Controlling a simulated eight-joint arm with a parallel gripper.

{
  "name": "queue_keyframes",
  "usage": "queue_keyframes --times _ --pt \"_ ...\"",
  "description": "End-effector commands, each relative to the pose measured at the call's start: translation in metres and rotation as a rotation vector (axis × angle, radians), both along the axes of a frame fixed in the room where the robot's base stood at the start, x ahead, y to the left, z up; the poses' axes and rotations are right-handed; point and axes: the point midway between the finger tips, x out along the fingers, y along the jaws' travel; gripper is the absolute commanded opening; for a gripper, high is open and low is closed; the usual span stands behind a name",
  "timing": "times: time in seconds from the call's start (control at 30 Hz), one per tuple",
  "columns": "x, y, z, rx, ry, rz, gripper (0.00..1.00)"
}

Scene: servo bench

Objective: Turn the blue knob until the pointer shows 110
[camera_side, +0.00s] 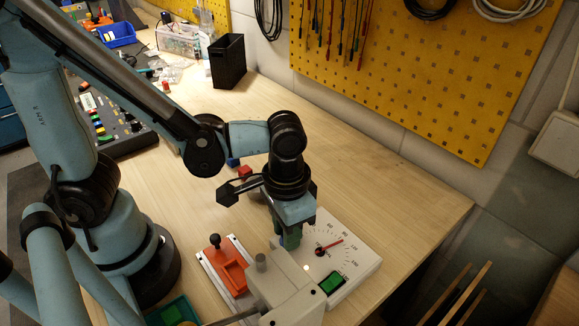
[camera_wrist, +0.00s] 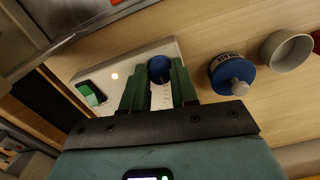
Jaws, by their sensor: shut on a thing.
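The white dial panel (camera_side: 357,252) lies on the bench at the lower middle of the side view. Its red pointer (camera_side: 332,245) points up and to the right across the printed scale; the numbers are too small to read surely. A green display (camera_side: 332,283) is on the panel. My gripper (camera_side: 290,238) points down over the panel's left part. In the wrist view the blue knob (camera_wrist: 160,66) sits between my green fingers (camera_wrist: 159,84), which are shut on it. The knob is hidden behind my gripper in the side view.
A grey box with a post (camera_side: 285,285) stands in front of my gripper. An orange fixture (camera_side: 228,265) with a black knob is to its left. The wrist view shows a blue round thing with a silver knob (camera_wrist: 229,73) and a grey cup (camera_wrist: 287,50).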

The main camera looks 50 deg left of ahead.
Motion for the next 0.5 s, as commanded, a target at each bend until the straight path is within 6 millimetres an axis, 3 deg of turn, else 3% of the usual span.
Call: queue_keyframes --times 0.5 --pt "-0.0004 0.0003 -0.0004 -0.001 0.0 -0.196 0.0"
